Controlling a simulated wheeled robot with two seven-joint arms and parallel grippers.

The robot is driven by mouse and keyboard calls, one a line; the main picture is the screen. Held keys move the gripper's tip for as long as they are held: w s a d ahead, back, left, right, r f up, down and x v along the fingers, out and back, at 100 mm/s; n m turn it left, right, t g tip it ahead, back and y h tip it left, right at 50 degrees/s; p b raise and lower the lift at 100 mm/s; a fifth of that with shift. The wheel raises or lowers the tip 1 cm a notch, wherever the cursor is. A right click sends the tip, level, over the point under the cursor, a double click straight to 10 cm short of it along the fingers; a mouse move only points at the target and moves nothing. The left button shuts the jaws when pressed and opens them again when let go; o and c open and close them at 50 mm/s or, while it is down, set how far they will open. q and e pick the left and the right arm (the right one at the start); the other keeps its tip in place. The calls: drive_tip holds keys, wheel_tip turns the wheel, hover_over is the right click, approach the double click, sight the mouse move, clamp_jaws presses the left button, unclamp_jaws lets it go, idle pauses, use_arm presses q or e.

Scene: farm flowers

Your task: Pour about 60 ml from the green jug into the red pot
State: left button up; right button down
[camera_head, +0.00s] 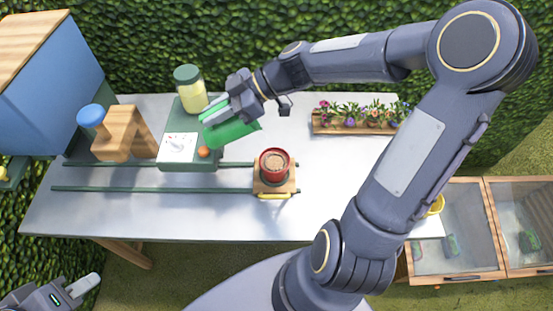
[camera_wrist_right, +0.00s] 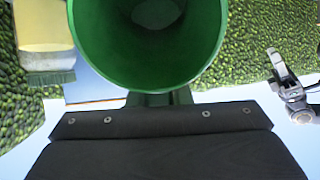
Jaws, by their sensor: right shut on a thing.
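The green jug (camera_head: 236,133) is held above the table by my right gripper (camera_head: 228,112), which is shut on it. The jug looks tilted in the head view. In the right wrist view its wide mouth (camera_wrist_right: 148,70) faces the camera, with a paler patch deep inside; I cannot tell the liquid level. The red pot (camera_head: 274,152), with brown contents, stands upright on a small wooden stand (camera_head: 274,187), to the right of and nearer than the jug, apart from it. My left gripper (camera_head: 78,292) is low at the left, away from the table; its opening is unclear.
A green machine with a white dial (camera_head: 178,147) and an orange knob stands left of the pot. Behind it is a jar of pale yellow contents (camera_head: 191,96). Green rails (camera_head: 130,189) run along the table. A flower planter (camera_head: 355,124) stands right; the table between is clear.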

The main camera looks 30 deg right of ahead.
use_arm(q)
drive_tip(key=shift+d+f, duration=0.25)
drive_tip(key=shift+d, duration=0.1)
use_arm(e)
drive_tip(key=shift+s+d+y, duration=0.1)
drive_tip(key=shift+d+y, duration=0.2)
drive_tip(key=shift+y, duration=0.1)
drive_tip(key=shift+a, duration=0.35)
use_arm(q)
drive_tip(key=shift+d+f+b, duration=0.2)
drive_tip(key=shift+d+b, duration=0.05)
drive_tip(key=shift+b, duration=0.15)
use_arm(e)
drive_tip(key=shift+y, duration=0.4)
